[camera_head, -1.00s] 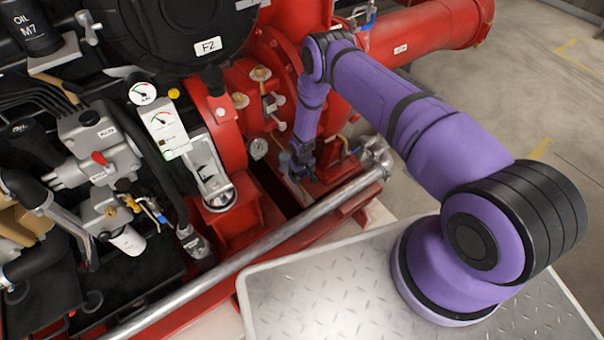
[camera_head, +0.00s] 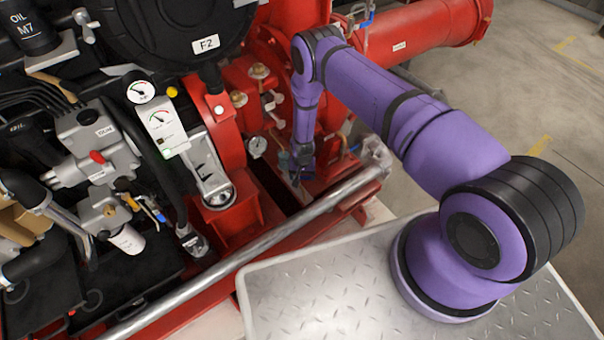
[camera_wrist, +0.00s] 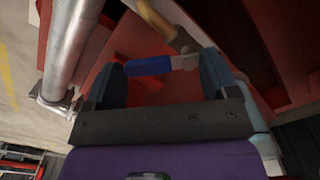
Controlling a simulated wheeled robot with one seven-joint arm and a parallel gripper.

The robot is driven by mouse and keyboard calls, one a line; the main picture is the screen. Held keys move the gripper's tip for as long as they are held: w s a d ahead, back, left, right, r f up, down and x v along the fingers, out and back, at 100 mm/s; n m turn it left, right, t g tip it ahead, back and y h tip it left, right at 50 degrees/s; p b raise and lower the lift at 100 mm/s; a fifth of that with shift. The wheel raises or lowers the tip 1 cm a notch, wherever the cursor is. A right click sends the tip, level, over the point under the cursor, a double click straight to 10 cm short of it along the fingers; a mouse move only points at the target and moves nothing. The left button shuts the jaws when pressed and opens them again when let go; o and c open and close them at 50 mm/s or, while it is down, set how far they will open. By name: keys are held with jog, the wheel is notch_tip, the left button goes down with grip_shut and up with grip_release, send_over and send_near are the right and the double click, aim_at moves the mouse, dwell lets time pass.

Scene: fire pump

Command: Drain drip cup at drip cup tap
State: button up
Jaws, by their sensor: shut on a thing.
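The drip cup tap shows in the wrist view as a blue lever (camera_wrist: 150,66) with a metal body beside it and a brass-coloured pipe (camera_wrist: 160,18) above. My gripper (camera_wrist: 162,75) has one finger at each end of the lever and is shut on it. In the head view my gripper (camera_head: 298,174) is low beside the red pump base, past the grey rail. The tap is hidden or too small to tell there. A small blue-grey part (camera_head: 283,160) stands just left of my gripper; I cannot tell whether it is the drip cup.
A grey rail (camera_head: 270,238) runs diagonally in front of the red frame, and also shows in the wrist view (camera_wrist: 70,45). A small gauge (camera_head: 257,147) and red pump housing are close on the left. Open floor (camera_head: 520,110) lies to the right.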

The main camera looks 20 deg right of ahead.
jog(key=m, duration=0.3)
jog(key=s+m, duration=0.1)
jog(key=m, duration=0.1)
jog(key=shift+a+m, duration=0.3)
jog(key=shift+a, duration=0.1)
jog(key=shift+s+a+m, duration=0.15)
jog(key=shift+a+m, duration=0.1)
jog(key=shift+m, duration=0.85)
jog(key=shift+s+a+m, duration=0.15)
jog(key=shift+a+m, duration=0.05)
jog(key=shift+m, duration=0.9)
jog(key=o, duration=0.8)
notch_tip(320, 180, up, 11)
jog(key=shift+f, duration=0.1)
